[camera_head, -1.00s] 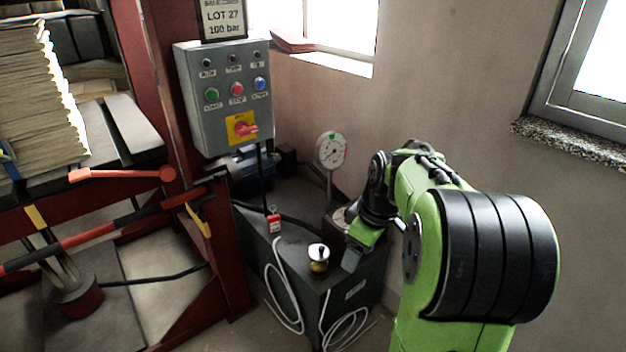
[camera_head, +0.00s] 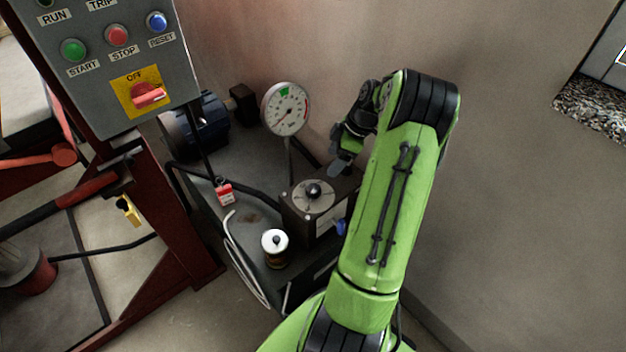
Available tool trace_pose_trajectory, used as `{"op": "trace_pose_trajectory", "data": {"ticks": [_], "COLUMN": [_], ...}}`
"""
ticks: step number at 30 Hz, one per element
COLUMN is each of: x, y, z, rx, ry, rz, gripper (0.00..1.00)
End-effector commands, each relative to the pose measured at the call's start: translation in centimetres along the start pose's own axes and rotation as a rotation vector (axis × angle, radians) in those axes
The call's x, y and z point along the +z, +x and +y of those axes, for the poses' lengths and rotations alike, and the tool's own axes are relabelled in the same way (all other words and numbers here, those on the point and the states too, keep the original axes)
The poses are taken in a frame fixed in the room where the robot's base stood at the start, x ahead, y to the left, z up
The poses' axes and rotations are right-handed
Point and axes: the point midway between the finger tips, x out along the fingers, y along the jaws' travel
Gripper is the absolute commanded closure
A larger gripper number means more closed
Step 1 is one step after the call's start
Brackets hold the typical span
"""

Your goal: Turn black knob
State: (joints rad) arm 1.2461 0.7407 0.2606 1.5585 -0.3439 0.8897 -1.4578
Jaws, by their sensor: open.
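A small black knob (camera_head: 314,189) sits in the middle of a round, light dial plate on top of a dark box-shaped block (camera_head: 296,228). The block stands on the dark grey bench-like unit. My gripper (camera_head: 338,166) is just behind and right of the knob, apart from it in the picture. It is open, with nothing seen in it. Its fingers are small and partly hidden by my green arm. A second small black knob tops a white-capped brass fitting (camera_head: 275,242) in front of the block.
A pressure gauge (camera_head: 286,109) on a thin stem stands behind the block. A red tag (camera_head: 224,192) hangs by a dark cable. A grey control box (camera_head: 118,60) with buttons and a red switch is upper left. The wall is close behind my arm.

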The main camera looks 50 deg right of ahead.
Motion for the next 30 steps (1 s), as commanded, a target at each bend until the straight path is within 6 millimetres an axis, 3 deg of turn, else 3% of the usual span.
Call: {"op": "trace_pose_trajectory", "data": {"ticks": [1,9,15,26,30], "x": [0.1,0.1,0.1,0.0,0.0], "y": [1.7,8.6,12.5,13.5,13.5], "z": [-0.1,-0.2,-0.1,-0.1,-0.1], "rx": [-0.006,-0.007,-0.003,-0.001,-0.001], "ry": [0.001,0.001,0.002,0.002,0.002], "rz": [0.002,0.001,0.000,-0.001,-0.001], "gripper": [0.29,0.29,0.29,0.29,0.47]}}
